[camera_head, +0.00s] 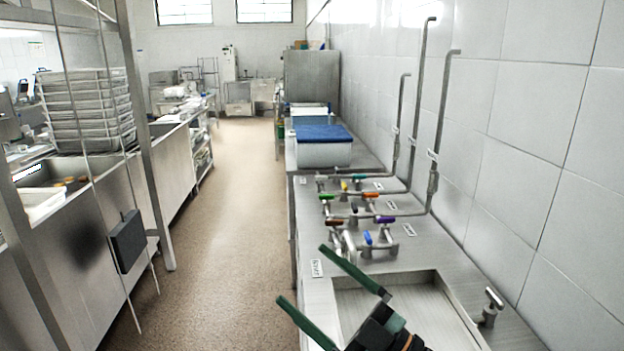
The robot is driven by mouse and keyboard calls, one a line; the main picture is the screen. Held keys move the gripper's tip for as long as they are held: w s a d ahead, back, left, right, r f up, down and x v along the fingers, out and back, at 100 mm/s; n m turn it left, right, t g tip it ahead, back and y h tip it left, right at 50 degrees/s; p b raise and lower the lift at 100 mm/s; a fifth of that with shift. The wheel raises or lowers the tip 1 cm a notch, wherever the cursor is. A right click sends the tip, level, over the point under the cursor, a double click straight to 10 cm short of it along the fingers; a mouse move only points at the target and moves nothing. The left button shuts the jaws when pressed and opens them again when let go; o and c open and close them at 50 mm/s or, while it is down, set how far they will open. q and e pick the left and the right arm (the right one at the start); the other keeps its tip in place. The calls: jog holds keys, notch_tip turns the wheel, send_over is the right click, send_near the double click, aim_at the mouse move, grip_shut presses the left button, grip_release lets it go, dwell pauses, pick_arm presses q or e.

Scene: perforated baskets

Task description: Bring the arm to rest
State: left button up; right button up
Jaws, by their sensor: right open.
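My right gripper (301,273) comes in from the bottom of the head view, with two long green fingers spread apart and pointing up and to the left. Nothing is between the fingers. It hangs over the front edge of the steel sink counter (318,292) and covers part of the sink basin (400,300). My left gripper is not in view.
Several colored tap handles and upright pipes (437,125) stand along the counter by the tiled wall. A blue-topped container (323,153) stands farther back. Stacked perforated baskets (88,105) sit on the left counter. The brown floor aisle (225,210) is clear.

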jog(key=d+f+m+t+h, duration=0.3)
jog(key=d+f+m+h, duration=1.3)
jog(key=d+m+h, duration=0.15)
jog(key=s+d+f+g+h, duration=0.1)
jog(key=s+d+f+g, duration=0.1)
jog(key=s+f+g, duration=0.75)
jog(key=s+d+f+g, duration=0.1)
jog(key=s+f+g, duration=0.2)
jog(key=s+f, duration=0.75)
jog(key=w+a+f+t+y, duration=0.2)
jog(key=a+f+t, duration=0.2)
jog(key=f+t, duration=0.2)
jog(key=shift+f, duration=0.8)
jog(key=shift+a, duration=0.1)
jog(key=shift+c, duration=0.2)
